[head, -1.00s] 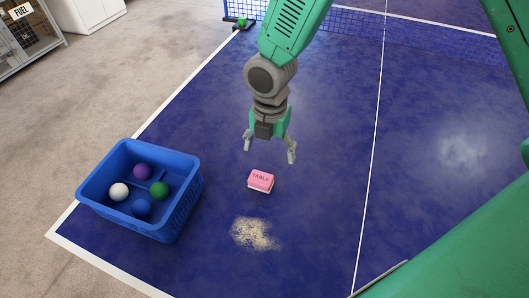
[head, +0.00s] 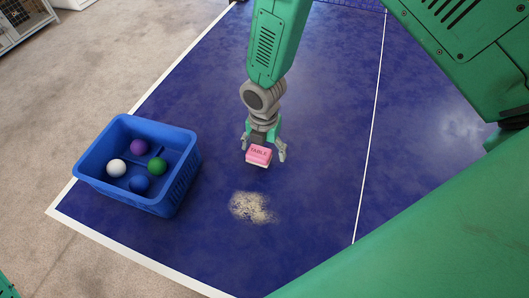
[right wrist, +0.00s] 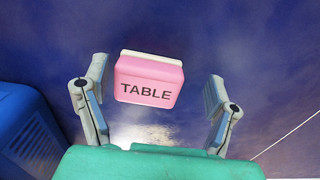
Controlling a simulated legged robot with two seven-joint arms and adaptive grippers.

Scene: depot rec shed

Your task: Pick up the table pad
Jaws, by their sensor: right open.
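The table pad (head: 258,155) is a small pink block with a pale underside and the word TABLE on top. It lies on the blue table and also shows in the right wrist view (right wrist: 149,80). My right gripper (head: 263,152) is open above and around the pad, with one finger on each side. In the right wrist view the pad sits between the open fingers (right wrist: 157,82), closer to the left one, with a gap on both sides. I cannot tell how far the fingertips are above the table. My left gripper is not in view.
A blue basket (head: 183,190) with several coloured balls stands on the table to the left. A patch of pale grit (head: 253,208) lies just in front of the pad. The blue table (head: 330,130) is clear to the right, past a white line.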

